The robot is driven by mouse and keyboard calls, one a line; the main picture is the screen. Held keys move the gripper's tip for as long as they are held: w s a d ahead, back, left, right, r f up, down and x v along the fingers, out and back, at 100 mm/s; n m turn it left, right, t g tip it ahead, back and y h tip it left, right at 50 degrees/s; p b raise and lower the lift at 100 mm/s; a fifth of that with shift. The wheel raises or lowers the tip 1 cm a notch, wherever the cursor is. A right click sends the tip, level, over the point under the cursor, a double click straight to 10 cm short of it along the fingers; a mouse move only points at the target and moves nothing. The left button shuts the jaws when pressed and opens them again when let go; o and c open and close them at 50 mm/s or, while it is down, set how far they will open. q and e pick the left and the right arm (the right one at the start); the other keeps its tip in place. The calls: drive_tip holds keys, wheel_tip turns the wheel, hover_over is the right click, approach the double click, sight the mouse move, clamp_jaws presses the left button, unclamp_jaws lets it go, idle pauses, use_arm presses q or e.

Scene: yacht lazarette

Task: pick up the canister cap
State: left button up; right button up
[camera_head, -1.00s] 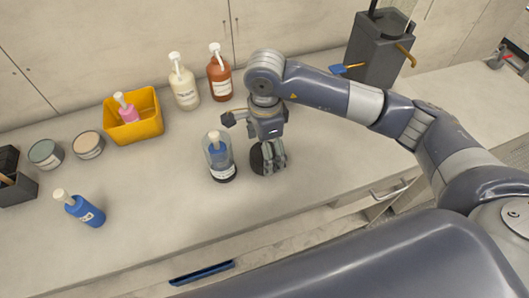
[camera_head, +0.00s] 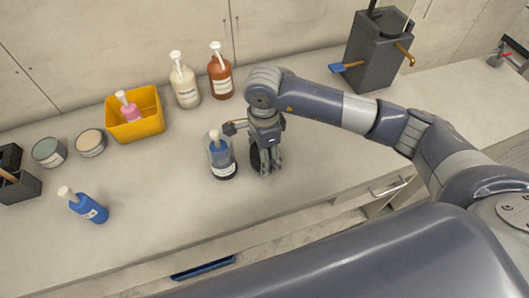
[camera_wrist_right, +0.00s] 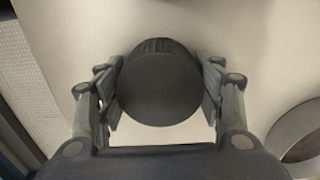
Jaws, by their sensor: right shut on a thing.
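The canister cap (camera_wrist_right: 158,85) is a round, dark disc with a ribbed edge, between the fingers of my right gripper (camera_wrist_right: 160,100) in the right wrist view. Both fingers touch its sides, and the gripper is shut on it. In the head view my right gripper (camera_head: 267,160) points down over the counter, and only a dark edge of the cap (camera_head: 255,160) shows at its left. The gripper hides the rest. I cannot tell whether the cap is clear of the counter. My left gripper is not in view.
A clear-walled bottle (camera_head: 221,170) with a dark base stands close left of the gripper. A cream bottle (camera_head: 186,92) and a brown bottle (camera_head: 220,80) stand behind. A yellow bin (camera_head: 150,125), two tins and a blue bottle (camera_head: 90,209) are farther left. The counter (camera_head: 310,170) right of the gripper is clear.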

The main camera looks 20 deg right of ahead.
drive_tip(key=shift+r, duration=0.15)
drive_tip(key=shift+r+b, duration=0.3)
wheel_tip(320, 180, up, 2)
drive_tip(key=shift+w+r+b, duration=0.1)
drive_tip(key=shift+b, duration=0.45)
drive_tip(key=shift+s+a+r, duration=0.15)
drive_tip(key=shift+s, duration=0.55)
drive_tip(key=s+a+r+b, duration=0.1)
drive_tip(key=s+b, duration=0.1)
drive_tip(key=s, duration=0.5)
drive_tip(key=s+a+b, duration=0.2)
drive_tip(key=s, duration=0.5)
drive_tip(key=shift+s+r, duration=0.25)
drive_tip(key=shift+r, duration=0.1)
drive_tip(key=shift+d, duration=0.1)
